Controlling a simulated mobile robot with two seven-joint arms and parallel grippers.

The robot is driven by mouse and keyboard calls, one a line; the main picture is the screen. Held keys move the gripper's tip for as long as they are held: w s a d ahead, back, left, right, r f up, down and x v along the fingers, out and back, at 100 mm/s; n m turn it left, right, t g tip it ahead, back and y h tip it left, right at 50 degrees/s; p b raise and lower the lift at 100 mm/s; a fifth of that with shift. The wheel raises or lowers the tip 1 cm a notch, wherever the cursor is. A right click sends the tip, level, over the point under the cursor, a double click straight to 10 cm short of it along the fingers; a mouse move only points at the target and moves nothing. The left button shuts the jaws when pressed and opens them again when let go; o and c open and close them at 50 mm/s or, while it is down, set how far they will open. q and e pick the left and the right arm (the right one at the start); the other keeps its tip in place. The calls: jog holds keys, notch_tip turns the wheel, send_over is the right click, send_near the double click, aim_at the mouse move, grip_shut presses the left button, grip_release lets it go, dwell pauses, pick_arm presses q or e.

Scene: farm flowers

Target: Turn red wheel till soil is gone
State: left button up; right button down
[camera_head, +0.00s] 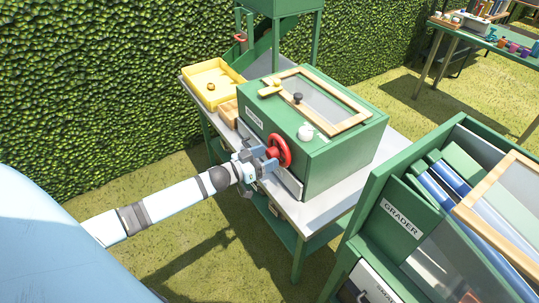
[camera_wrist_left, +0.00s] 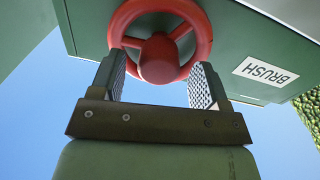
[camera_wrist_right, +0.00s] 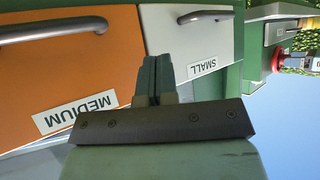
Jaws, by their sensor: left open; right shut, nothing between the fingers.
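The red wheel (camera_head: 279,151) is on the front side of a green box (camera_head: 330,160) that stands on a metal-topped table. My left gripper (camera_head: 262,158) is at the wheel. In the left wrist view the wheel (camera_wrist_left: 160,40) shows close up, with its hub between and just beyond the open fingers (camera_wrist_left: 160,88). I cannot tell whether the fingers touch it. A label reading BRUSH (camera_wrist_left: 266,72) is beside it. No soil can be made out in these views. My right gripper (camera_wrist_right: 156,80) is shut and empty, in front of drawers labelled MEDIUM and SMALL.
A yellow tray (camera_head: 222,92) with a small round object stands left of the box. A green grader (camera_head: 430,225) with blue slats fills the right side. Its orange drawer (camera_wrist_right: 80,70) and white drawer (camera_wrist_right: 190,40) face my right gripper. A hedge (camera_head: 100,80) stands behind.

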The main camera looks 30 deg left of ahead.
pick_arm(q)
jog(key=shift+x, duration=0.8)
jog(key=c, duration=0.9)
